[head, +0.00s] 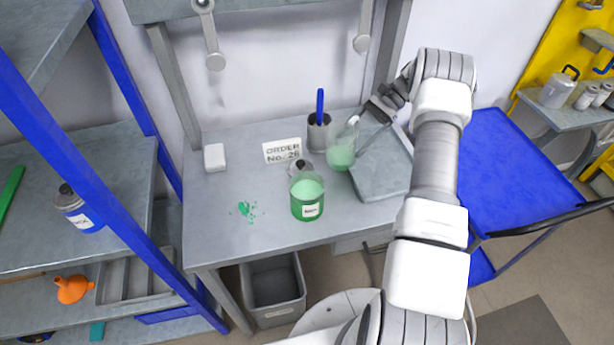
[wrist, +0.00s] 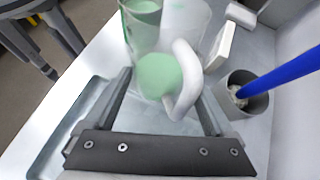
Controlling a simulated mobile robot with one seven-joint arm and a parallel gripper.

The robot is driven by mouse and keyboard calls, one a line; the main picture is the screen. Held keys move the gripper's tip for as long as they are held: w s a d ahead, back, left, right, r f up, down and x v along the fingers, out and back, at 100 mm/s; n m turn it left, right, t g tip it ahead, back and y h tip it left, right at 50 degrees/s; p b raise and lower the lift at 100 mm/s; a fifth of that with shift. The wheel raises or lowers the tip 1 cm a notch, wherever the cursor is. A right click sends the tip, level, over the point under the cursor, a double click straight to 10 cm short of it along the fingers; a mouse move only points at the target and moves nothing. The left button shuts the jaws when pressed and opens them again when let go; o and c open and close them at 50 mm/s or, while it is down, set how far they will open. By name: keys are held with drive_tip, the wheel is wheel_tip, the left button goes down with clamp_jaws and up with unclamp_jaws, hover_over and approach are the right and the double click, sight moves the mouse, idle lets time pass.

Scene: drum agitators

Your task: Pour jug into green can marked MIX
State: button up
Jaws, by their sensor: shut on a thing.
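The clear jug (head: 341,154) with pale green liquid stands or hangs at the back right of the bench; I cannot tell whether its base touches the bench. My gripper (head: 364,121) is shut on the jug's white handle, which shows between the fingers in the wrist view (wrist: 187,82). The jug looks roughly upright. The green can (head: 307,198) stands in front and to the left of the jug, apart from it, with pale green inside and a white label too small to read. The can also shows at the top of the wrist view (wrist: 143,28).
A grey cup with a blue stick (head: 319,134) stands behind the jug. An order sign (head: 282,151) and a small dark-capped container (head: 298,166) are close to the can. Green spill marks (head: 245,209) lie left of it. A grey tray (head: 382,170) is at the right.

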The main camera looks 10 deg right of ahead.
sight(345, 135)
drive_tip(key=shift+s+a+t+h+p, duration=0.4)
drive_tip(key=shift+a+t+h+p, duration=0.15)
drive_tip(key=shift+h, duration=0.25)
drive_tip(key=shift+s+a+r+n+t+h+p, duration=0.3)
drive_tip(key=shift+t+h+p, duration=0.1)
drive_tip(key=shift+h, duration=0.2)
drive_tip(key=shift+s+a+t+h+b, duration=0.35)
drive_tip(key=shift+s+a+t+h, duration=0.15)
drive_tip(key=shift+a+h, duration=0.2)
drive_tip(key=shift+s+a+r+n+t+h, duration=0.15)
drive_tip(key=shift+r+t+h, duration=0.15)
drive_tip(key=shift+r+h, duration=0.2)
drive_tip(key=shift+a+r+n+t+h, duration=0.1)
drive_tip(key=shift+r+t+h, duration=0.25)
drive_tip(key=shift+r, duration=0.2)
drive_tip(key=shift+s+a+r+n+t+h, duration=0.15)
drive_tip(key=shift+r+t+h, duration=0.15)
drive_tip(key=shift+r+h, duration=0.2)
drive_tip(key=shift+s+r+h, duration=0.1)
drive_tip(key=shift+r+h, duration=0.25)
drive_tip(key=shift+r, duration=0.05)
drive_tip(key=shift+s+a+r+t+h, duration=0.1)
drive_tip(key=shift+a+r+t+h, duration=0.1)
drive_tip(key=shift+r+t+h, duration=0.3)
drive_tip(key=shift+s+a+r+t+h, duration=0.2)
drive_tip(key=shift+a+r+t+h, duration=0.1)
drive_tip(key=shift+r+t, duration=0.15)
drive_tip(key=shift+r, duration=0.25)
